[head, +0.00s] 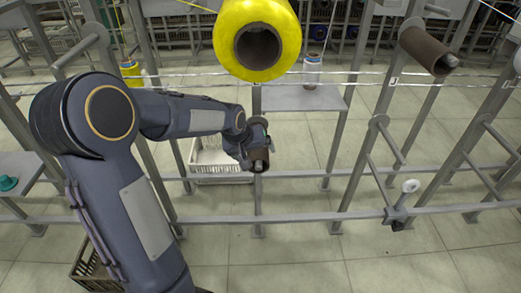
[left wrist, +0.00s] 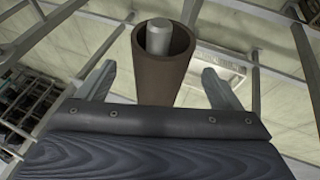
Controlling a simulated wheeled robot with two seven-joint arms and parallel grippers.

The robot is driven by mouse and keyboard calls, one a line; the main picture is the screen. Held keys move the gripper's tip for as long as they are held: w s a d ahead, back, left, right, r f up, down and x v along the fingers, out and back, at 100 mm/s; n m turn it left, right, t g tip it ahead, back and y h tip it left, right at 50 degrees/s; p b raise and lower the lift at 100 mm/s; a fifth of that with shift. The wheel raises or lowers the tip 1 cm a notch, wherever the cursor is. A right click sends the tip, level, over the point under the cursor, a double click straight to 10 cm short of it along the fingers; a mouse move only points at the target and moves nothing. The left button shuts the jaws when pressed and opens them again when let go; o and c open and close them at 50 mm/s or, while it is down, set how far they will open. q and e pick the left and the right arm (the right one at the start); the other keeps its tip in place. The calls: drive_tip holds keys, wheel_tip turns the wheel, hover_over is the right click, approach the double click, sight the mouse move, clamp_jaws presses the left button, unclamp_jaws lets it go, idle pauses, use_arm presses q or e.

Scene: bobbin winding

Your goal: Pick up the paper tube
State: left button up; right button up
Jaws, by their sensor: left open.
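A brown paper tube (head: 259,159) sits on a metal peg of the rack in the middle of the head view. My left gripper (head: 250,147) is at this tube, largely hidden behind my own wrist in that view. In the left wrist view the hollow brown tube (left wrist: 163,78) stands between the two open fingers, with the peg (left wrist: 158,36) inside it. The fingers are on either side, with gaps to the tube. A second brown tube (head: 425,51) is on a peg at the upper right. My right gripper is not in view.
A large yellow bobbin (head: 284,66) hangs just above my left gripper. Grey rack bars (head: 349,176) and thin threads cross the scene. A white crate (head: 222,163) stands on the floor behind. A small shelf (head: 290,98) holds a spool (head: 312,72).

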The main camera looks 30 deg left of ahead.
use_arm(q)
drive_tip(key=x, duration=0.4)
drive_tip(key=shift+w+f+b, duration=0.1)
drive_tip(key=shift+f+b, duration=0.25)
drive_tip(key=shift+f, duration=0.05)
drive_tip(key=c, duration=1.1)
drive_tip(key=shift+r, duration=0.2)
